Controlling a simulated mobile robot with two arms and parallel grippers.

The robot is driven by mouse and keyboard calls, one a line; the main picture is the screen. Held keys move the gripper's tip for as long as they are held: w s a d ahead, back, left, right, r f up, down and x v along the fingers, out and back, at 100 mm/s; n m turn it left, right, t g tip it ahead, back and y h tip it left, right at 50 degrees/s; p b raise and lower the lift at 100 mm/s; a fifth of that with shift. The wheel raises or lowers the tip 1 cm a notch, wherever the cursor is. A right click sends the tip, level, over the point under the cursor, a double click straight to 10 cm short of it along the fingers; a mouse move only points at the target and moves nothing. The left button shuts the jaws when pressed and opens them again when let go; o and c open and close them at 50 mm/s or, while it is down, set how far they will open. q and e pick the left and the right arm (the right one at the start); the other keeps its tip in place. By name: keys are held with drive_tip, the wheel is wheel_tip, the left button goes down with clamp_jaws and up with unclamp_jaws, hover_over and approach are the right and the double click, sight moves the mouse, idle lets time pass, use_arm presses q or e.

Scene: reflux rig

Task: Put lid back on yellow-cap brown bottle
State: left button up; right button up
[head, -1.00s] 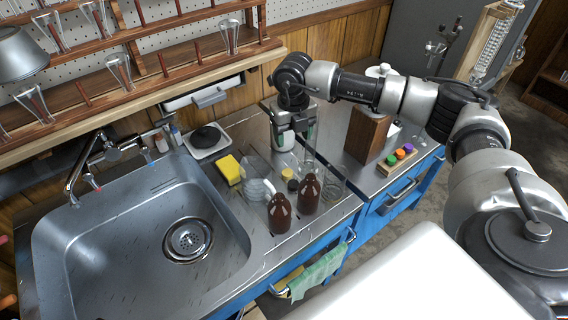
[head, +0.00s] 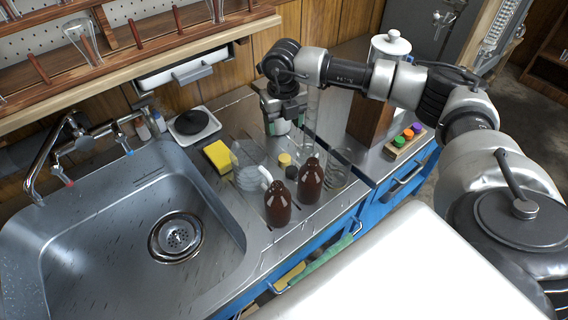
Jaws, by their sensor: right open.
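Two brown bottles stand upright side by side on the steel counter: the left bottle (head: 278,207) and the right bottle (head: 310,183). No cap shows on either. A yellow cap (head: 284,159) lies behind them, and a black cap (head: 291,172) lies just in front of it, close to the right bottle. I cannot tell which bottle the yellow cap belongs to. My right gripper (head: 284,127) is open, pointing down, behind the yellow cap and apart from it. A white and green object shows at its fingers; I cannot tell whether it is between or behind them. My left gripper is not in view.
The sink (head: 130,235) lies left of the bottles. A tall clear glass cylinder stands close right of the gripper. A wooden block (head: 368,122) and a rack with coloured caps (head: 405,140) are farther right.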

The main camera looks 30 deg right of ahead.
wheel_tip(320, 180, down, 2)
drive_tip(key=shift+f+b, duration=0.1)
drive_tip(key=shift+b, duration=0.5)
hover_over(286, 159)
drive_tip(key=f, duration=0.5)
drive_tip(key=shift+w+a+f, duration=0.2)
drive_tip(key=shift+a+f, duration=0.05)
drive_tip(key=f, duration=0.5)
drive_tip(key=shift+s+d+f, duration=0.1)
drive_tip(key=shift+s+d, duration=0.1)
drive_tip(key=shift+s, duration=0.05)
